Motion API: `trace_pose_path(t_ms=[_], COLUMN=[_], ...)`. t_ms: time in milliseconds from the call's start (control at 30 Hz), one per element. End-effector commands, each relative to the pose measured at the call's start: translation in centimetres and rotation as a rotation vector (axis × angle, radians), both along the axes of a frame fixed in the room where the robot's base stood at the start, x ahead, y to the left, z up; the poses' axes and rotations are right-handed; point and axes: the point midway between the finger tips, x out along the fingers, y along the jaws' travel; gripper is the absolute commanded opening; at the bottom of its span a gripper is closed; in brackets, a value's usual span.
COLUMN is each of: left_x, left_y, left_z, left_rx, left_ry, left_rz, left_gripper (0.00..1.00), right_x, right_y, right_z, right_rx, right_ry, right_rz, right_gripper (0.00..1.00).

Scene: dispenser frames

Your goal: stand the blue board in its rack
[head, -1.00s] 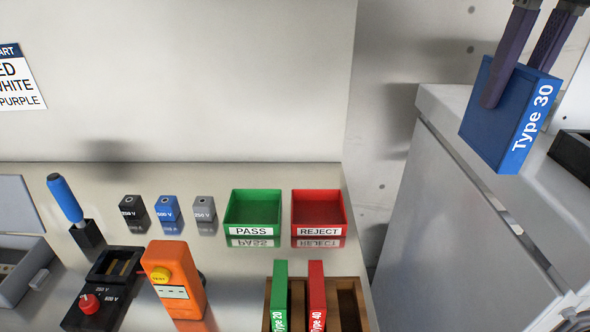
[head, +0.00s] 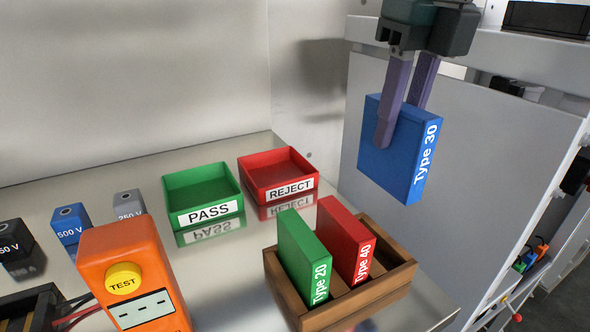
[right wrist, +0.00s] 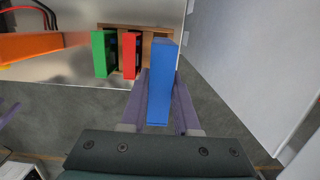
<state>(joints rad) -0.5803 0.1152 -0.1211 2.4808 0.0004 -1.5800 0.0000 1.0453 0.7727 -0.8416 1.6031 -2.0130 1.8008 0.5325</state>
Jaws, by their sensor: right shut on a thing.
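The blue board (head: 388,150), marked Type 30, hangs upright in my right gripper (head: 402,128), which is shut on its upper part. It is in the air, above and to the right of the wooden rack (head: 358,306). The rack holds a green Type 20 board (head: 304,258) and a red Type 40 board (head: 345,242); the slot at its right is empty. In the right wrist view the blue board (right wrist: 162,85) stands between my fingers (right wrist: 160,110), and the rack (right wrist: 150,32) shows beyond it.
A green PASS tray (head: 202,185) and a red REJECT tray (head: 279,172) sit behind the rack. An orange tester (head: 132,272) stands to its left. A grey cabinet (head: 440,130) rises at the right, behind the blue board.

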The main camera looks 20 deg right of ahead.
Motion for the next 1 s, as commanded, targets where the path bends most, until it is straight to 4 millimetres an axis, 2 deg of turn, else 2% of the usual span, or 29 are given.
trace_pose_path(t_ms=[33,100,200,300,467,700,1000], left_x=[0.0,0.0,0.0,0.0,0.0,0.0,0.0], left_y=[-0.1,-0.1,-0.1,-0.1,0.0,0.2,0.3], left_z=[0.0,0.1,0.0,0.0,-0.1,-0.3,-0.3], left_rx=[-0.002,-0.002,-0.002,-0.002,0.0,0.007,0.01], left_ry=[0.0,0.0,0.0,0.0,0.001,0.001,0.0], left_rz=[0.001,0.001,0.001,0.002,0.001,-0.003,-0.005], left_gripper=[0.55,0.55,0.55,0.55,0.55,0.55,0.55], right_x=[-0.2,-0.1,-0.1,-0.1,0.0,0.0,0.0], right_y=[0.0,0.0,0.0,0.0,0.0,0.0,0.0], right_z=[-1.7,-3.7,-6.1,-7.7,-9.0,-12.5,-12.8], right_rx=[0.0,0.002,0.001,0.0,0.001,0.0,0.0], right_ry=[0.008,0.006,0.004,0.002,0.0,0.001,-0.002], right_rz=[0.001,0.0,-0.001,0.0,-0.001,-0.001,0.0], right_gripper=[0.0,0.0,0.0,0.0,0.0,0.0,0.0])
